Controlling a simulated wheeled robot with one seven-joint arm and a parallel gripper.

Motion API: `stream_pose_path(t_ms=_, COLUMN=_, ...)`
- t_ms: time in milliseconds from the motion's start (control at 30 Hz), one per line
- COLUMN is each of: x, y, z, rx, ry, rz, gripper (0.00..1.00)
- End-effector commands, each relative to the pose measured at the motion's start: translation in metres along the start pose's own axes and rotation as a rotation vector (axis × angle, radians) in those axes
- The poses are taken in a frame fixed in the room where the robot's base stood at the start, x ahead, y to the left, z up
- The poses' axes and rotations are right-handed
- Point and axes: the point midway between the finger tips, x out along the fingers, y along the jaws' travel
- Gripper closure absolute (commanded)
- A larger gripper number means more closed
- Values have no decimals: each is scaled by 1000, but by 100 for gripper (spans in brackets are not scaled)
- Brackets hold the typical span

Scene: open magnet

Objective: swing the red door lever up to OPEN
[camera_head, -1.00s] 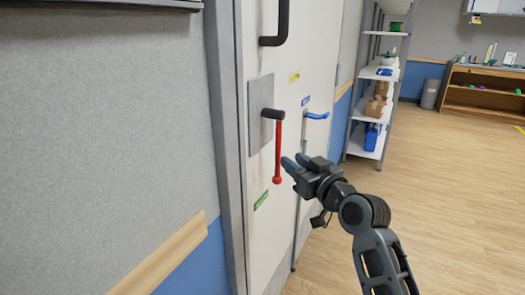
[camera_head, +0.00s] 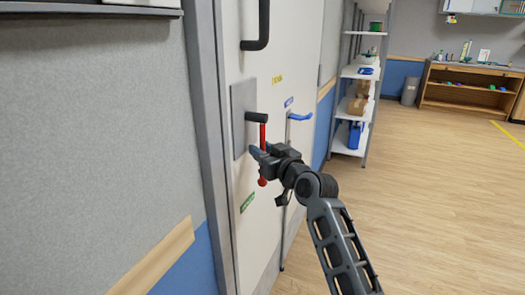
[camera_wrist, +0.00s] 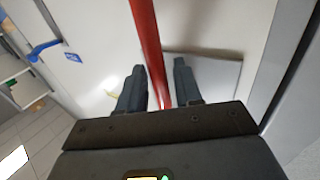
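The red door lever (camera_head: 262,136) hangs straight down from a dark pivot (camera_head: 256,117) on a grey plate (camera_head: 243,120) on the white door. My gripper (camera_head: 258,150) is at the lever's middle and hides part of it; the red knob end shows below. In the wrist view the red lever (camera_wrist: 147,35) runs between the two fingers of my gripper (camera_wrist: 160,70). The fingers are apart, with a narrow gap visible on each side of the lever. A yellow label (camera_head: 277,80) is above and a green label (camera_head: 247,203) below on the door.
A blue handle (camera_head: 300,117) with a blue label sticks out to the right of the lever. A black door handle (camera_head: 262,30) is above. A shelf unit (camera_head: 350,135) stands behind to the right. The wooden floor (camera_head: 430,200) on the right is clear.

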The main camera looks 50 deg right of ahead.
Motion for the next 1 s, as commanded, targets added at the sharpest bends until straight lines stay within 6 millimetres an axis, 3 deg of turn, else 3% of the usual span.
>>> stream_pose_path(t_ms=400, x=0, y=0, z=0, rx=0, ry=-1, rz=0, gripper=100)
stream_pose_path(t_ms=1000, x=3, y=0, z=3, rx=-12, ry=8, rz=1, gripper=100)
